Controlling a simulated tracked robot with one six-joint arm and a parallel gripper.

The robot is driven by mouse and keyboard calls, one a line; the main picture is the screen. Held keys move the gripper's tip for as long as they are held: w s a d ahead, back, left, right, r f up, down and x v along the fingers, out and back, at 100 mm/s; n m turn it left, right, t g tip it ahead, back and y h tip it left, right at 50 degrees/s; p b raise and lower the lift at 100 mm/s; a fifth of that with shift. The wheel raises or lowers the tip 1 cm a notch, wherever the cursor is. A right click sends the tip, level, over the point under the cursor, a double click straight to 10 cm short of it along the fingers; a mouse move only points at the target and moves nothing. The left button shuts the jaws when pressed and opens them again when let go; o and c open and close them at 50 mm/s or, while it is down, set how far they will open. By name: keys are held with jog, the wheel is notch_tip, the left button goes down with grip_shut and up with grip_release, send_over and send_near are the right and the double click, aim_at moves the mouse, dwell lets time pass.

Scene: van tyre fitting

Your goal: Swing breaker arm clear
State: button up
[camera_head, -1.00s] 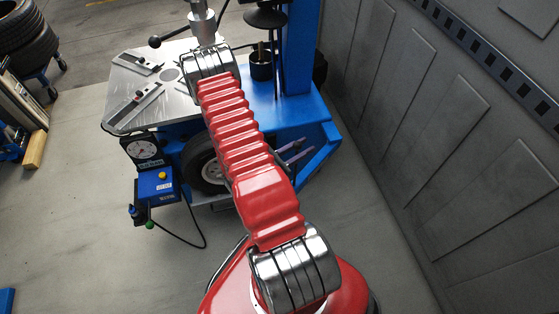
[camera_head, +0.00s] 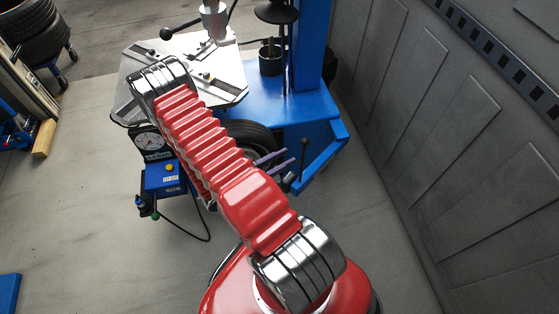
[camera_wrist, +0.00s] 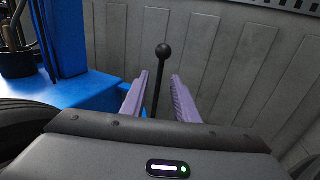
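The blue tyre machine carries a blue arm-like part (camera_head: 322,160) low on its right side; I take this as the breaker arm. A thin black lever with a ball knob (camera_head: 304,143) stands by it, and the knob also shows in the wrist view (camera_wrist: 163,50). My gripper (camera_head: 289,155) has two purple fingers and is at that side of the machine, close to the lever. In the wrist view my gripper (camera_wrist: 159,77) is open. The lever appears between the fingers with gaps on both sides. Its lower end is hidden behind my gripper body.
The grey wall (camera_head: 430,130) runs along the right. A tyre (camera_head: 250,135) is at the machine's side, partly behind my arm. The metal turntable (camera_head: 215,65) is at the top. A blue gauge unit (camera_head: 160,175) with a hanging cable stands at left. Floor is open front left.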

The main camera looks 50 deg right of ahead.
jog(key=shift+w+a, duration=0.25)
jog(key=shift+a, duration=0.45)
jog(key=shift+c, duration=0.7)
jog(key=shift+r, duration=0.1)
jog(key=shift+c, duration=0.7)
jog(key=shift+w+r, duration=0.1)
jog(key=shift+r, duration=0.2)
jog(key=shift+c, duration=0.8)
jog(key=a+r+m+y, duration=0.1)
jog(key=r, duration=0.1)
jog(key=r+m+g+y, duration=0.1)
jog(key=r+m, duration=0.1)
jog(key=r, duration=0.1)
jog(key=w+a+r+m+g+y, duration=0.1)
jog(key=r, duration=0.1)
jog(key=shift+a+r+m, duration=0.15)
jog(key=shift+a+m, duration=0.2)
jog(key=shift+m, duration=0.05)
grip_shut()
jog(key=w+a+r+m+t+y, duration=0.1)
jog(key=a+r+m+t+y, duration=0.8)
jog(key=a+r, duration=1.7)
jog(key=a+t+y, duration=0.1)
jog(key=t+y, duration=0.3)
jog(key=t, duration=0.1)
jog(key=shift+r+y, duration=0.35)
jog(key=shift+y, duration=0.05)
jog(key=shift+w+a, duration=0.1)
jog(key=shift+w, duration=0.05)
